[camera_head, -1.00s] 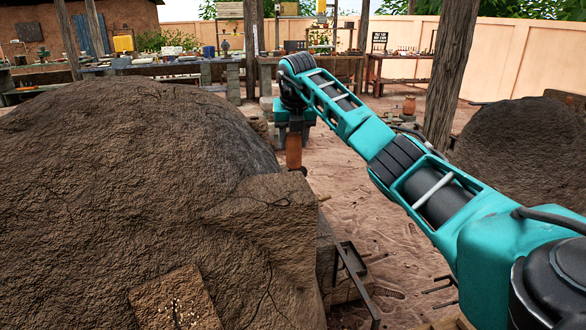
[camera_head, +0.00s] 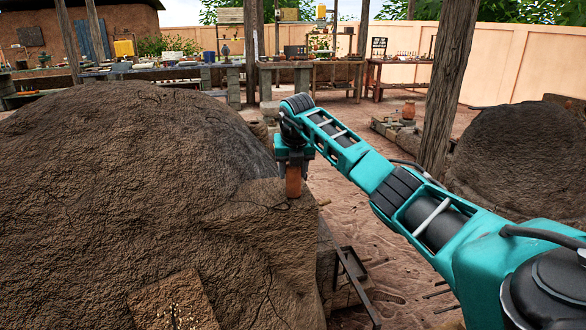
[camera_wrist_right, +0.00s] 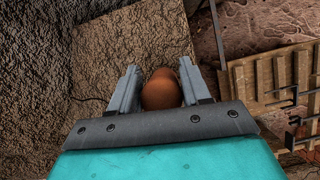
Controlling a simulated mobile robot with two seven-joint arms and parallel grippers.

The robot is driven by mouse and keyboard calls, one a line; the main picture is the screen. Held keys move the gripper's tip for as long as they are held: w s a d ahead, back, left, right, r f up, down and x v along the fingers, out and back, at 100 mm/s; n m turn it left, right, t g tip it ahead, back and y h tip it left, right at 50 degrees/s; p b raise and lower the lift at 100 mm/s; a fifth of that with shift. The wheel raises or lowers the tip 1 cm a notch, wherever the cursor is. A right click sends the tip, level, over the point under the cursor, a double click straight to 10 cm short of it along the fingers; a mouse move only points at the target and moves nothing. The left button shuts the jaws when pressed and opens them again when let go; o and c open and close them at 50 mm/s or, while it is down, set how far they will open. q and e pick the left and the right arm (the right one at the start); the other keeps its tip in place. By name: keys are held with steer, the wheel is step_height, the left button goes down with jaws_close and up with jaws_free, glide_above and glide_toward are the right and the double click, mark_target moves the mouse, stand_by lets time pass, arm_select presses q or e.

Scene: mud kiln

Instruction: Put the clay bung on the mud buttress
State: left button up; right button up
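The clay bung (camera_head: 293,181) is a reddish-brown, rounded piece hanging upright below my right gripper (camera_head: 293,163). In the right wrist view the bung (camera_wrist_right: 160,90) sits between the two grey fingers of the right gripper (camera_wrist_right: 161,88), which are shut on it. The mud buttress (camera_head: 262,222) is the blocky brown mass at the right side of the big mud dome. The bung's lower end shows against the buttress's flat top, near its far right corner. I cannot tell whether it touches. In the wrist view the buttress top (camera_wrist_right: 120,50) lies below the gripper. My left gripper is not in view.
The large mud dome (camera_head: 120,180) fills the left. A dark metal frame (camera_head: 352,280) stands right of the buttress, above bare ground. A wooden post (camera_head: 447,95) and a second mound (camera_head: 525,150) are at the right. Workbenches line the back.

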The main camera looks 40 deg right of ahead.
steer(key=o, duration=0.4)
steer(key=shift+r, duration=0.15)
